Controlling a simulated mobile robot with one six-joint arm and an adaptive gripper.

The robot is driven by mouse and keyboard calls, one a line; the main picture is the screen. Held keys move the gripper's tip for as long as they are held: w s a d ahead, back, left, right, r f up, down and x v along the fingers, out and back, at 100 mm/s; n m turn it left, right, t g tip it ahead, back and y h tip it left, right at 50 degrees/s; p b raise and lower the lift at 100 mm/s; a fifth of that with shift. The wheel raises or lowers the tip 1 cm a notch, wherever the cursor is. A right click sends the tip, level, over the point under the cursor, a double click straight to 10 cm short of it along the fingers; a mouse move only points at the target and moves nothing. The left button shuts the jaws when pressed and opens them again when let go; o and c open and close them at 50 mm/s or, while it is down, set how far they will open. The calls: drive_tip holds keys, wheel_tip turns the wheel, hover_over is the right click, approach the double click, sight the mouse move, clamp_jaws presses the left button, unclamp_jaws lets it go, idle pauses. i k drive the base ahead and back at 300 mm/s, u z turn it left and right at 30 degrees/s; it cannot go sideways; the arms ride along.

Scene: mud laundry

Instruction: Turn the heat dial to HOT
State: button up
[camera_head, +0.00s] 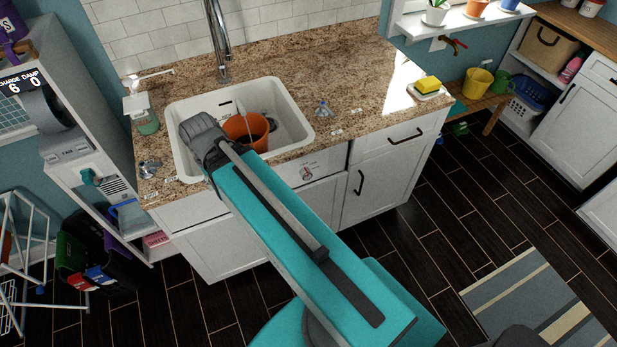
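A small round dial-like fitting (307,173) with a touch of red sits on the white cabinet front below the sink's right side. It is too small for me to read its labels or its setting. A teal knob (89,177) sticks out from the pale unit at the left; I cannot tell which of the two is the heat dial. My teal arm reaches up from the bottom middle to a grey joint over the sink's left front. My gripper does not show in this view.
The white sink (292,112) holds an orange pot (256,140). A tall tap (216,45), a green bottle (147,122) and a yellow sponge (428,84) are on the granite counter (355,75). A drying rack (22,235) stands left.

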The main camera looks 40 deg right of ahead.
sight(306, 172)
drive_tip(key=z, duration=1.4)
drive_tip(key=k, duration=0.6)
drive_tip(key=u, duration=1.3)
